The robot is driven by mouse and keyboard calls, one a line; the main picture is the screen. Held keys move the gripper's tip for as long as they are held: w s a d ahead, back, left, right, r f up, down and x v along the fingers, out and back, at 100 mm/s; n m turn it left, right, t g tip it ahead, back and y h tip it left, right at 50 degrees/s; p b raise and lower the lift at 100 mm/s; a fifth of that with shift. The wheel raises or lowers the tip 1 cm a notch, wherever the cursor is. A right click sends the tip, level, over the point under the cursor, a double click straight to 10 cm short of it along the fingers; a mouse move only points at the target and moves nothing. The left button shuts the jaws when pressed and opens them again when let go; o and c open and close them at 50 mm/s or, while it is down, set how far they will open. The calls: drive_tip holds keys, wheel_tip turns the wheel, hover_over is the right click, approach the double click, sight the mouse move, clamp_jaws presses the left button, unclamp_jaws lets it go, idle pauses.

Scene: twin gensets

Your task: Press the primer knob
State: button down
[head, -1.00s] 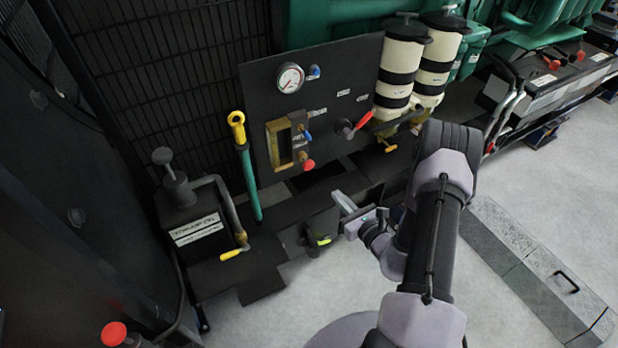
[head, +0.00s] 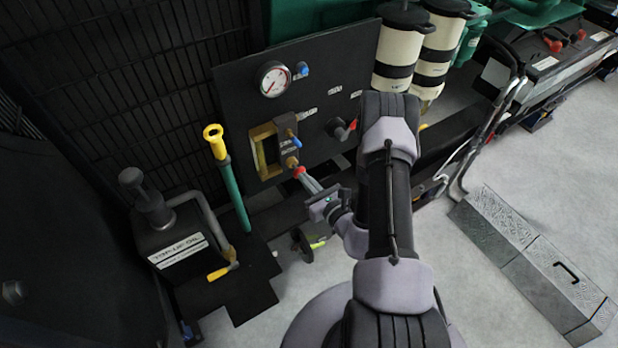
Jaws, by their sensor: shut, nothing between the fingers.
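My gripper (head: 307,182) is shut and empty, pointing up and left at the dark panel. Its tips are at a small red knob (head: 298,172) on a brass fitting below the framed sight glass (head: 265,150). The tips overlap the knob in the picture; I cannot tell whether they touch it. A black round-topped knob (head: 131,178) stands upright on a labelled black box (head: 172,243) at the left, well away from my gripper. No readable label shows which knob is the primer knob.
The panel (head: 228,95) also carries a gauge (head: 272,79), a blue-handled valve (head: 290,134) and a red lever (head: 350,125). A green pole with a yellow top (head: 213,135) stands left of my gripper.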

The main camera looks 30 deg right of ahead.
sight(297, 169)
drive_tip(key=shift+s, duration=0.1)
drive_tip(key=shift+w+r, duration=0.1)
drive_tip(key=shift+w, duration=1.15)
